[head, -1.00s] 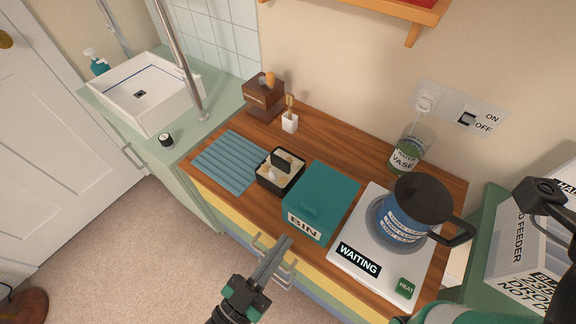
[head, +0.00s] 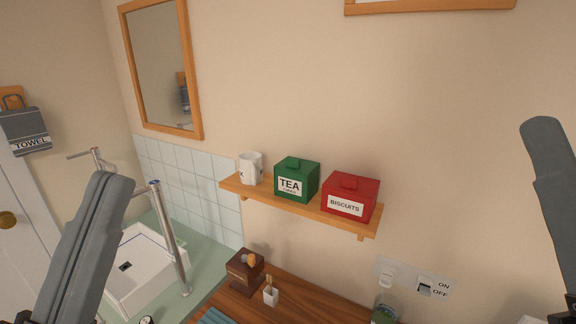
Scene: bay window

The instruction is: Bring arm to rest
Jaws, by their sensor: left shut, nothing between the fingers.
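My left gripper (head: 110,188) is raised close to the camera at the lower left, pointing up. Its grey fingers are together and hold nothing. It overlaps the white sink in the picture. My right gripper (head: 548,130) rises at the right edge, in front of the bare wall. Only part of it shows, and I cannot tell whether its fingers are apart.
A wall shelf (head: 304,208) carries a white mug (head: 251,168), a green tea tin (head: 297,179) and a red biscuits tin (head: 350,197). A tall tap (head: 172,243) stands by the sink (head: 145,268). A wooden box (head: 245,270) sits on the counter below.

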